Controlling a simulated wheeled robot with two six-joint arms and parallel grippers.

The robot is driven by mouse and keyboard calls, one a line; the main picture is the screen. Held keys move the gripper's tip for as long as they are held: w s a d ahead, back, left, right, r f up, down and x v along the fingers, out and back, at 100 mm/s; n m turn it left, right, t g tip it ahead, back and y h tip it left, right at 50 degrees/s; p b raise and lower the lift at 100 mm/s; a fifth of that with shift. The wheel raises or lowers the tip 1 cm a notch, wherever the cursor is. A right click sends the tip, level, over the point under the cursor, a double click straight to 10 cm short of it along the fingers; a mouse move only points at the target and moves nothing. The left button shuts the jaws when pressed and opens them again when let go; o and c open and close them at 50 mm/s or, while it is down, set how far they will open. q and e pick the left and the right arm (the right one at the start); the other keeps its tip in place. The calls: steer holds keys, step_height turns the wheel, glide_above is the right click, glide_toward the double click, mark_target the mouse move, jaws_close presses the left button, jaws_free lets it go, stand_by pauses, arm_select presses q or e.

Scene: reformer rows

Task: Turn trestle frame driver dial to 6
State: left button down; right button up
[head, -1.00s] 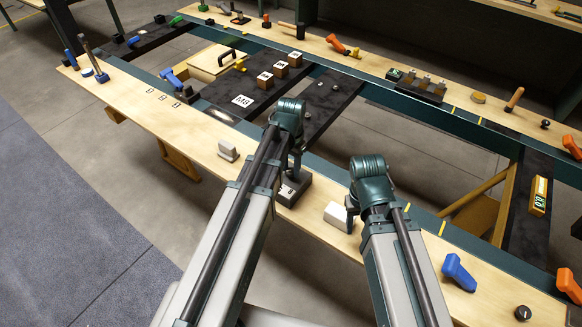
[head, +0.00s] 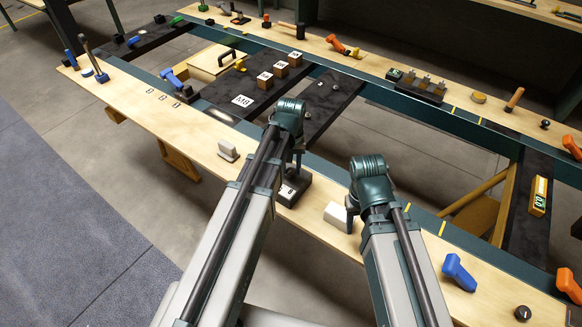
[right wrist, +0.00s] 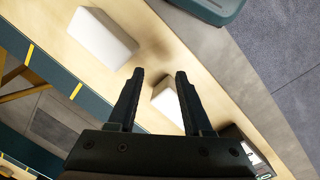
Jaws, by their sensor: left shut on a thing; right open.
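A small dark box (head: 297,186) with white markings stands on the near light wood board, and I take it for the driver dial's housing. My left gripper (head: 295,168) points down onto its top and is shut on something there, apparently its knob. The knob and its setting are hidden by the gripper, and the markings are too small to read. The box also shows partly at the lower right of the right wrist view (right wrist: 243,145). My right gripper (right wrist: 158,78) is open and empty above the board, near two white blocks.
One white block (right wrist: 103,37) lies beyond the right fingertips; another (right wrist: 168,103) shows between the fingers. A blue handle (head: 458,272) and black knob (head: 522,313) stand farther right on the board. A yellow-framed display (head: 539,196) is at the right.

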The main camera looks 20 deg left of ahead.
mark_target(291, 171)
arm_select(q)
steer(key=shift+n, duration=0.8)
steer(key=c, duration=0.5)
jaws_free()
steer(key=shift+r, duration=0.15)
arm_select(e)
steer(key=shift+r, duration=0.15)
arm_select(q)
step_height(291, 171, up, 14)
steer(key=p, duration=1.4)
steer(key=shift+f, duration=0.25)
arm_select(e)
step_height(291, 171, up, 14)
steer(key=shift+f, duration=0.2)
